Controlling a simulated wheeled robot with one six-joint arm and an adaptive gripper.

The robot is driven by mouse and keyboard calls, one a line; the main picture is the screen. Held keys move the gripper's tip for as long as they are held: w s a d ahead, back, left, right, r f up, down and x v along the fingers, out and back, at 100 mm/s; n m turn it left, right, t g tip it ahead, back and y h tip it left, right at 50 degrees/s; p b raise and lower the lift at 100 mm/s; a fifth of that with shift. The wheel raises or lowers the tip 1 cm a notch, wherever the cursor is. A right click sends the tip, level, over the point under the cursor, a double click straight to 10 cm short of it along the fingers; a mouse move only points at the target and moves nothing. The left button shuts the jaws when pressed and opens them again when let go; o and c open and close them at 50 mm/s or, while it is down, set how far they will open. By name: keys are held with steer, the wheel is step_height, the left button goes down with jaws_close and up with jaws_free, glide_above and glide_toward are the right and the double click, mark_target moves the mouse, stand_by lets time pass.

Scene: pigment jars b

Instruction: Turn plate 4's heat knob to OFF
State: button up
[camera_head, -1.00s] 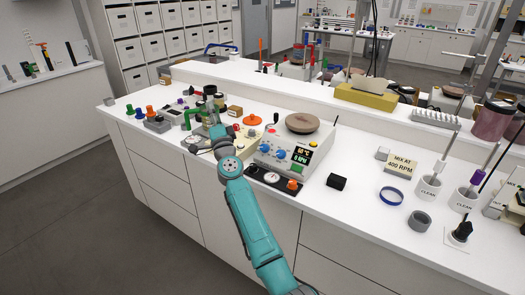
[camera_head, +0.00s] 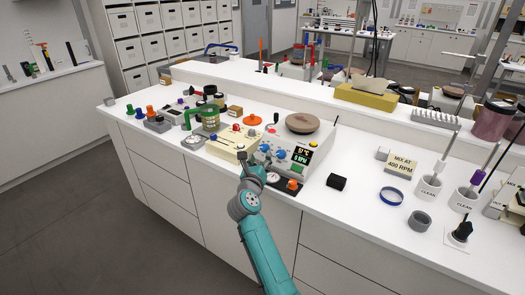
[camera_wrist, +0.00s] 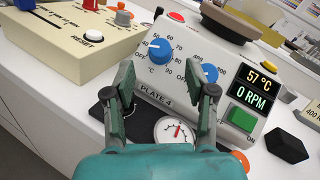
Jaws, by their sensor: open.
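Plate 4 (camera_head: 318,150) is a white hot plate with a round brown top. In the wrist view its label "PLATE 4" (camera_wrist: 157,98) shows at the lower left of the panel. The blue heat knob (camera_wrist: 160,52) sits at the left, inside a °C scale with OFF at its lower left; its white mark points up-left, away from OFF. A second blue knob (camera_wrist: 204,75) is to its right, partly behind a finger. The display (camera_wrist: 255,86) reads 57 °C and 0 RPM. My gripper (camera_wrist: 162,76) is open and empty, its fingers in front of the panel; it also shows in the head view (camera_head: 252,170).
A cream unit (camera_wrist: 62,48) with a white RESET button stands close on the left. A round dial (camera_wrist: 175,131) on a dark pad lies below the panel. A green button (camera_wrist: 242,119) and a black block (camera_wrist: 287,145) are to the right.

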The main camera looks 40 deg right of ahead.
mark_target(263, 148)
steer(key=shift+x, duration=2.7)
steer(key=shift+c, duration=0.3)
jaws_close()
